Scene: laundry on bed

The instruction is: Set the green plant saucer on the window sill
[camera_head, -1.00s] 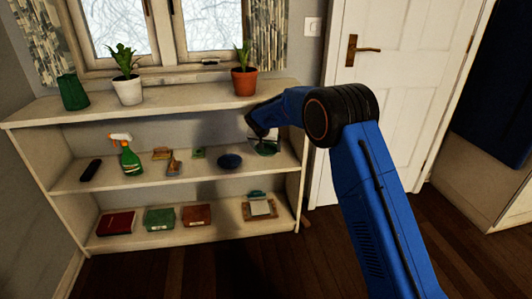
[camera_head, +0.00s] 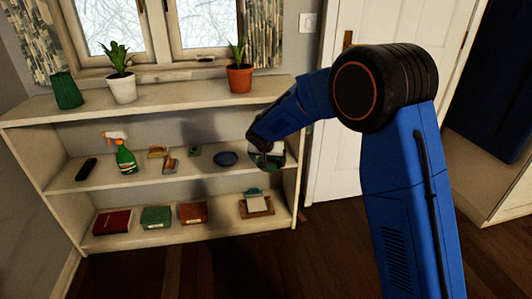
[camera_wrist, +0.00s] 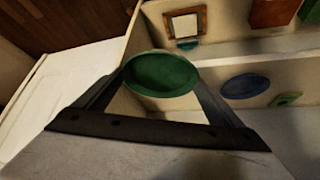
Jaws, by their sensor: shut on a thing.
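The green plant saucer (camera_wrist: 160,74) is a shallow oval-looking dish held between the fingertips of my gripper (camera_wrist: 162,88) in the wrist view. My gripper is shut on its rim. In the head view my gripper (camera_head: 268,156) is at the right end of the shelf unit, at middle-shelf height, and mostly hides the saucer (camera_head: 277,160). The window sill (camera_head: 165,74) is the pale ledge under the window, behind and above the shelf unit's top.
The shelf unit's top (camera_head: 180,97) holds a green pot (camera_head: 68,92), a plant in a white pot (camera_head: 122,88) and one in a terracotta pot (camera_head: 239,78). A blue dish (camera_head: 226,158) and a spray bottle (camera_head: 124,155) are on the middle shelf. A door (camera_head: 330,150) stands to the right.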

